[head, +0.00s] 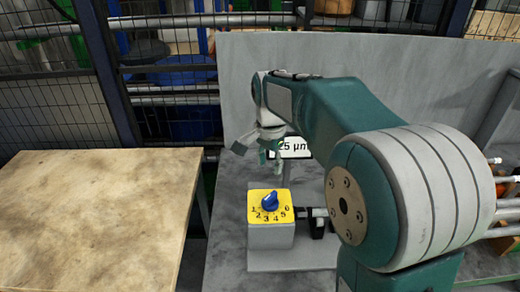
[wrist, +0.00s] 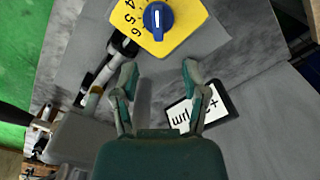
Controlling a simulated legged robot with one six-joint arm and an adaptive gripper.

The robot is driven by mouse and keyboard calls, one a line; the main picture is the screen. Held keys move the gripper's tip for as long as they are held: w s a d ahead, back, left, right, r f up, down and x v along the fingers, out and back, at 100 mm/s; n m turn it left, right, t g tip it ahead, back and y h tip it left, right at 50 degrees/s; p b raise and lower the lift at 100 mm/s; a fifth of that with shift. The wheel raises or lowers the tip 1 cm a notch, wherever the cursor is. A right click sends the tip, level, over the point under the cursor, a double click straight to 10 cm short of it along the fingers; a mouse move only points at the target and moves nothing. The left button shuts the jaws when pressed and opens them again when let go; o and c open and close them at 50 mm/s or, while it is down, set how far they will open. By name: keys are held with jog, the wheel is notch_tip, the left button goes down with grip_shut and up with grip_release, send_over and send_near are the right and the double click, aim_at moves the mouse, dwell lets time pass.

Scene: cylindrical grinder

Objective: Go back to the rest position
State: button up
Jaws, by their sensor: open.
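My gripper (head: 262,150) hangs above and behind the yellow dial plate in the head view, with empty space around it. In the wrist view my gripper (wrist: 160,80) has its two fingers apart with nothing between them. The yellow plate (head: 256,222) has numbers around a blue knob (head: 270,201) and sits on a grey block (head: 270,237). The blue knob (wrist: 158,17) also shows in the wrist view, beyond the fingertips and apart from them. A small display (head: 296,147) reading "25 µm" stands behind the block, partly hidden by my gripper.
A bare wooden table (head: 90,215) stands to the left. A grey panel (head: 400,75) rises behind the machine. A wire-mesh fence (head: 55,110) runs along the back. Metal rods (head: 508,215) show at the right, partly hidden by my arm.

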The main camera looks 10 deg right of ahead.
jog(key=s+n+t, duration=0.5)
jog(key=s+n, duration=0.6)
jog(key=s, duration=1.2)
jog(key=shift+d+r+t, duration=0.2)
jog(key=shift+r+t, duration=0.1)
jog(key=shift+r, duration=0.1)
dwell(1.1)
